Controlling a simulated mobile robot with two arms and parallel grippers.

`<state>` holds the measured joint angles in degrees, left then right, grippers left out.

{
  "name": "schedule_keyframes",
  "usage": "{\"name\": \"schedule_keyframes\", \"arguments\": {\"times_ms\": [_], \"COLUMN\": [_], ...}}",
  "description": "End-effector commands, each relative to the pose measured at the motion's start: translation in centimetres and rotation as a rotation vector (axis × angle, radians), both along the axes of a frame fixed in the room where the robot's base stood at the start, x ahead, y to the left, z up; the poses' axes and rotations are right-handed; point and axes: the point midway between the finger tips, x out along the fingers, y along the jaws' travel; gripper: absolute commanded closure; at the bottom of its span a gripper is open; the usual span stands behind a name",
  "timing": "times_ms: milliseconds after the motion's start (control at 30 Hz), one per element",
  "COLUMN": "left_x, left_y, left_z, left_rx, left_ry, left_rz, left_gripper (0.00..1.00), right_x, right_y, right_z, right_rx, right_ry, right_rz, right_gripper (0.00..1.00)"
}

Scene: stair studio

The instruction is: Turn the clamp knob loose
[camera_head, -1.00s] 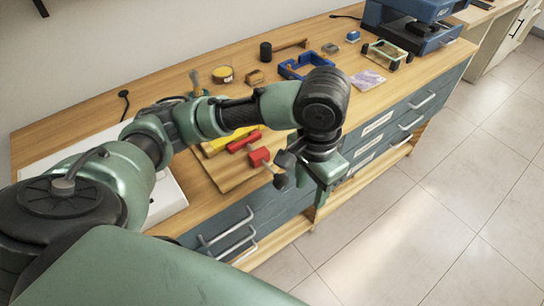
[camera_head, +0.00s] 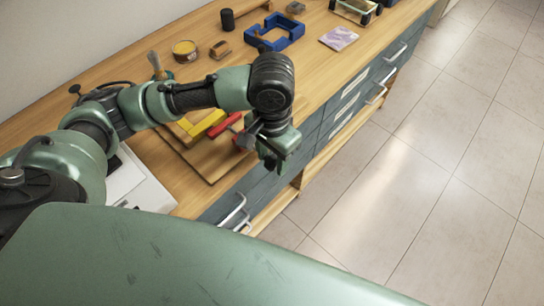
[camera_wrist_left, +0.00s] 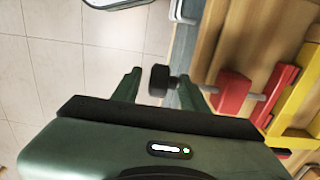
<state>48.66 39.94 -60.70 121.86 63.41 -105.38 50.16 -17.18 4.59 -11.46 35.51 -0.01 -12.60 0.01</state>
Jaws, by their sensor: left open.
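The clamp has a yellow bar (camera_head: 203,123) and red parts, and lies on a wooden board (camera_head: 176,148) near the bench's front edge. In the left wrist view the clamp's red jaw (camera_wrist_left: 232,92) has a thin metal screw running through it to a black knob (camera_wrist_left: 159,80). My left gripper (camera_head: 273,158) is at the bench's front edge beside the clamp. Its fingers (camera_wrist_left: 160,86) are open, and the knob shows in the gap between them; I cannot tell how deep it sits. In the head view the gripper hides the knob. My right gripper is out of view.
Below the bench top are blue drawers with metal handles (camera_head: 233,209). A blue frame-like part (camera_head: 276,34), a yellow-topped tin (camera_head: 185,49) and a black cylinder (camera_head: 227,19) stand farther back. The tiled floor (camera_head: 430,150) at right is clear.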

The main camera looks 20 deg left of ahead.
Motion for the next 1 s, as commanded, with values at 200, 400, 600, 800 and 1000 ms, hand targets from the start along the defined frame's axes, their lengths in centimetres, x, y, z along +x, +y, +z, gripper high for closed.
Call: {"name": "schedule_keyframes", "arguments": {"times_ms": [200,400,600,800,1000], "left_x": [0.0,0.0,-0.1,-0.3,-0.6], "left_y": [0.0,0.0,-0.1,-0.2,-0.2], "left_z": [-0.3,-0.3,-0.3,-0.2,-0.2], "left_rx": [0.000,-0.001,-0.004,-0.018,-0.055], "left_ry": [0.000,0.000,0.000,-0.030,-0.125], "left_rz": [0.000,0.000,-0.002,-0.004,-0.007], "left_gripper": [0.56,0.90,1.00,1.00,1.00], "right_x": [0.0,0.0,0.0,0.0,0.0], "right_y": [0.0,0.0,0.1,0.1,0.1], "right_z": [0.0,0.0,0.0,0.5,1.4], "right_rx": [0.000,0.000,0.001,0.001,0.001], "right_ry": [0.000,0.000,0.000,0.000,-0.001], "right_rz": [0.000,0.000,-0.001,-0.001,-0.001], "right_gripper": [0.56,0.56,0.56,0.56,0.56]}}
